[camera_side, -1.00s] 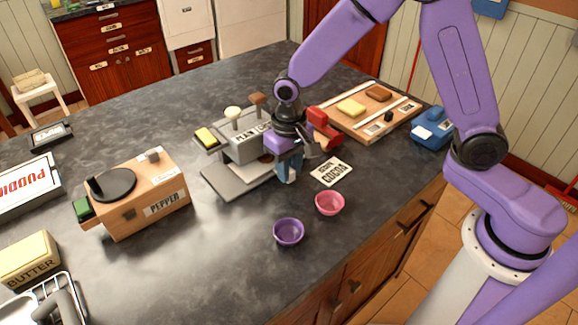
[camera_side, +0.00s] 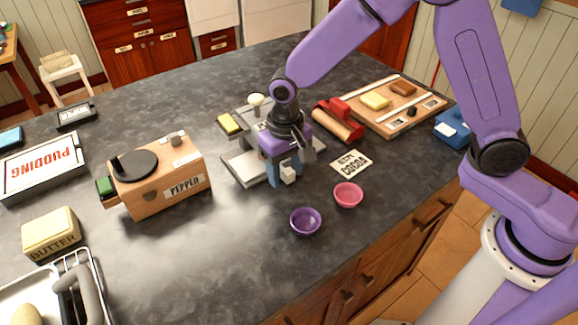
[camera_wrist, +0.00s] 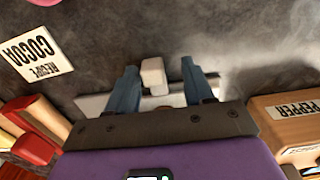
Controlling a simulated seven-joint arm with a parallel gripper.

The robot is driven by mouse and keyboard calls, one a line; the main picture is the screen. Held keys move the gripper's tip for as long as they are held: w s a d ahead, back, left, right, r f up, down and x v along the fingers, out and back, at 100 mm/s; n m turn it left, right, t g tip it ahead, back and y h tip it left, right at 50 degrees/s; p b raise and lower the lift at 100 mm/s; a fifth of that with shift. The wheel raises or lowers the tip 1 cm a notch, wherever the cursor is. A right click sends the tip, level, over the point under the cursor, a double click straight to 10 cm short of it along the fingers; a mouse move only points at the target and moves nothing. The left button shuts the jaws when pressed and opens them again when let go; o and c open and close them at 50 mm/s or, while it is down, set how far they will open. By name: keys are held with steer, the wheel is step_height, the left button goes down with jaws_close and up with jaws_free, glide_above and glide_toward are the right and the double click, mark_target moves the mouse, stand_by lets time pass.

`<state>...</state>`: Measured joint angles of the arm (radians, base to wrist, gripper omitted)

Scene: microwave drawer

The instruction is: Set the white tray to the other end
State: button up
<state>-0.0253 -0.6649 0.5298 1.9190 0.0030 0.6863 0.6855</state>
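A light grey-white flat tray (camera_side: 237,168) sticks out from under the grey machine with knobs, in the middle of the counter; I take it as the white tray. It also shows behind my fingers in the wrist view (camera_wrist: 92,103). A small white block (camera_wrist: 153,76), which looks like its handle, stands at its near side; it shows below my gripper in the side view (camera_side: 289,174). My gripper (camera_wrist: 158,66) points down with one blue finger on each side of the block, with gaps between. My gripper hides much of the machine in the side view.
A wooden PEPPER box (camera_side: 160,182) stands left of the tray. A COCOA card (camera_side: 352,163), a purple bowl (camera_side: 306,222) and a pink bowl (camera_side: 348,195) lie to the right and in front. A red-and-brown object (camera_side: 338,122) is close on the right.

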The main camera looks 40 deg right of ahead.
steer(key=shift+d, duration=0.15)
step_height(320, 180, up, 17)
steer(key=shift+r, duration=0.2)
stand_by(0.4)
steer(key=shift+s, duration=0.1)
stand_by(0.3)
steer(key=s+d+f+n, duration=0.3)
steer(key=s+d+n, duration=0.3)
steer(key=s+d, duration=0.3)
steer(key=s+d+f+n, duration=0.4)
steer(key=s+d, duration=0.5)
steer(key=s, duration=0.7)
steer(key=n, duration=0.2)
steer(key=shift+f+n, duration=0.15)
steer(key=shift+n, duration=0.15)
